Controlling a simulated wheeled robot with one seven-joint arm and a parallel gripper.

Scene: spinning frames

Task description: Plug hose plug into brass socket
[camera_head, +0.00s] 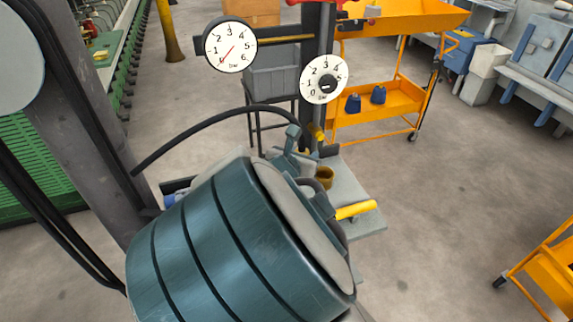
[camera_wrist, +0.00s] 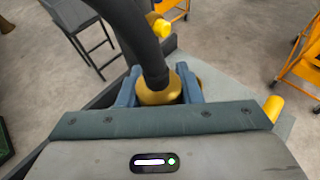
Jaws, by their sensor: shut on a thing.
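The black hose (camera_head: 205,125) arcs in from the left and ends in a dark hose plug at my gripper. In the wrist view the dark hose plug (camera_wrist: 152,72) comes down between the two blue fingers of my gripper (camera_wrist: 160,92), which is shut on it. A round brass socket (camera_wrist: 158,97) shows around and behind the plug's lower end, between the fingers. In the head view the brass socket (camera_head: 324,178) stands just right of my gripper (camera_head: 300,160). Whether the plug is inside the socket or only in front of it cannot be told.
A grey plate (camera_head: 368,222) with a yellow handle (camera_head: 355,210) lies beside the socket. A post behind carries two dial gauges (camera_head: 230,45) (camera_head: 323,80) and a yellow lever tip (camera_head: 318,133).

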